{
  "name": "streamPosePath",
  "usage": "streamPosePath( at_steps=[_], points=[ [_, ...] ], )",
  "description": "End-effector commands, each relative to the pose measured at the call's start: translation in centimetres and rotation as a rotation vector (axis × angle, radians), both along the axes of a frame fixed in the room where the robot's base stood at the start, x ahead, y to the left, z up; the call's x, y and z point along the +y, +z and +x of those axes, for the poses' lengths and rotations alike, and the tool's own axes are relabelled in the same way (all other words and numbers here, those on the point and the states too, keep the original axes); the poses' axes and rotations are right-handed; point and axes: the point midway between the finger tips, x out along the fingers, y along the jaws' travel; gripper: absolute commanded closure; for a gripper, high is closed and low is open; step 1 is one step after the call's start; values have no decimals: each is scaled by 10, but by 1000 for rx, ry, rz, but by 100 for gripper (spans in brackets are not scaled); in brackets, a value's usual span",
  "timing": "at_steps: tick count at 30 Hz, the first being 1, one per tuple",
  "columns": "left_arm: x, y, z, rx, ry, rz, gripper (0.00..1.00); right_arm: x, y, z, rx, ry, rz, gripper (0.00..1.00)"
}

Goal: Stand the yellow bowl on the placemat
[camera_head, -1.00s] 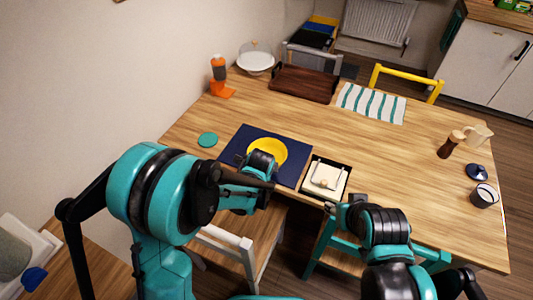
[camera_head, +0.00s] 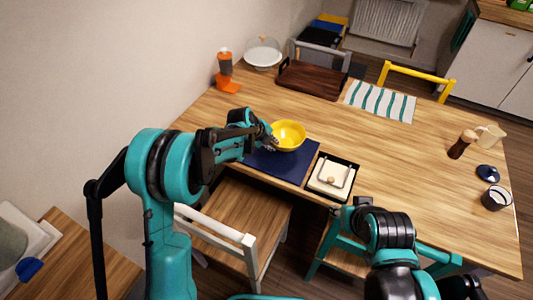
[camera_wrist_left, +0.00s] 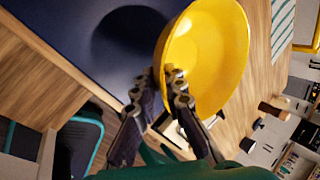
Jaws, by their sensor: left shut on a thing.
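The yellow bowl (camera_head: 290,133) is held by its near left rim in my left gripper (camera_head: 271,142), open side up and somewhat tilted. The navy placemat (camera_head: 284,169) lies flat below it at the table's near edge. In the left wrist view, the fingers (camera_wrist_left: 170,86) pinch the rim of the bowl (camera_wrist_left: 225,60). A dark round shadow falls on the placemat (camera_wrist_left: 75,38) beside the bowl, which looks clear of the mat. My right gripper (camera_head: 347,208) is near the table's front edge, with its fingers too small to read.
A black tray with a white lidded box (camera_head: 332,178) stands right of the placemat. An orange bottle stand (camera_head: 227,80), cake dome (camera_head: 262,53) and brown wooden tray (camera_head: 311,80) are at the back. A striped cloth (camera_head: 380,101) lies farther right. The table's middle is clear.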

Motion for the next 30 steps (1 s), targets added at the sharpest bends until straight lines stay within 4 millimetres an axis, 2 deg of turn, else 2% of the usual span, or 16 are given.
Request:
streamPosePath(
  at_steps=[1,6,11,18,28,29,30],
  points=[
    [9,-9,7,0,2,0,100,0,-7,0,0,0,0,60],
    [25,-20,19,0,1,-1,100,0,-12,0,0,0,0,60],
    [28,-28,21,0,-1,-1,100,0,-16,0,0,0,0,60],
    [28,-62,20,0,0,0,100,0,-32,0,0,0,0,60],
    [28,-63,20,0,0,0,100,0,-33,0,0,0,0,60],
    [28,-63,20,1,0,1,82,0,-32,0,0,0,0,60],
    [28,-63,20,1,0,1,71,0,-32,0,0,0,0,60]
  ],
)
